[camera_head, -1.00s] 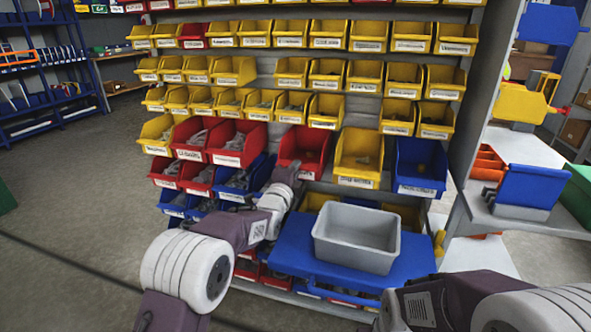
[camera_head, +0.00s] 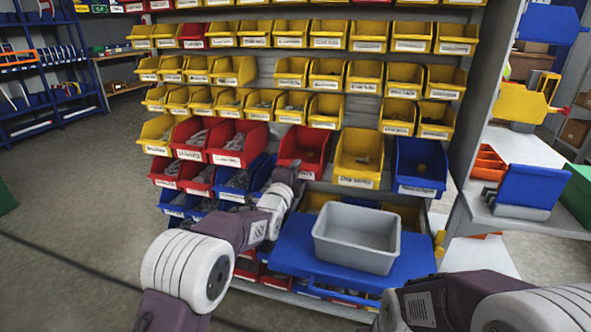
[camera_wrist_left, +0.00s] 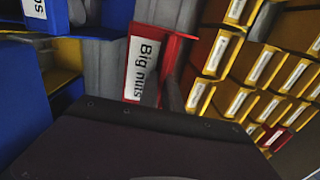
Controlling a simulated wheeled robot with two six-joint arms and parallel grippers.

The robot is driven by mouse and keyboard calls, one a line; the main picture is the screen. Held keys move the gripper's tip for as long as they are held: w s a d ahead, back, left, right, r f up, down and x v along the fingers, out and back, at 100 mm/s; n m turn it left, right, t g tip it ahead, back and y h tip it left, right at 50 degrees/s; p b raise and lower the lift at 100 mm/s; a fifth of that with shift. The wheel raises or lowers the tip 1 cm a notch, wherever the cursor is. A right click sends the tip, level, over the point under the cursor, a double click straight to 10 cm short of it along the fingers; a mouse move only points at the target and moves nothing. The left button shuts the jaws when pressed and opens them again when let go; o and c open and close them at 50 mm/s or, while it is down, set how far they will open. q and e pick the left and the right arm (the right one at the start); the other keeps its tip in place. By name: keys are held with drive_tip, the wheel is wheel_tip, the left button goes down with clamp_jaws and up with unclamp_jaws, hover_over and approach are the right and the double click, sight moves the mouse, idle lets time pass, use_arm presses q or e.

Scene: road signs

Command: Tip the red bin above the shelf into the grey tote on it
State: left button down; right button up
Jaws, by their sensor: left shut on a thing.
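The red bin (camera_head: 318,150) stands in the lower row of bins, roughly upright, above and behind the tote. Its white label reads "Big nuts" in the left wrist view (camera_wrist_left: 150,60). My left gripper (camera_head: 292,168) is shut on the red bin at its front left; the fingers are mostly hidden by the wrist. The grey tote (camera_head: 357,258) sits open and upright on the blue shelf (camera_head: 295,255), lower and to the right of the gripper. Its visible inside is empty. My right arm is at the lower right, its gripper out of view.
A yellow bin (camera_head: 358,160) and a blue bin (camera_head: 421,168) stand right of the red bin. Other red bins (camera_head: 238,143) are close on the left. Rows of yellow bins fill the rack above. Open space lies above the tote.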

use_arm(q)
drive_tip(key=shift+r, duration=0.25)
use_arm(e)
drive_tip(key=shift+r, duration=0.1)
use_arm(q)
drive_tip(key=shift+r+p, duration=0.85)
drive_tip(key=shift+r, duration=0.2)
use_arm(e)
drive_tip(key=shift+r, duration=0.7)
use_arm(q)
drive_tip(key=shift+f, duration=0.15)
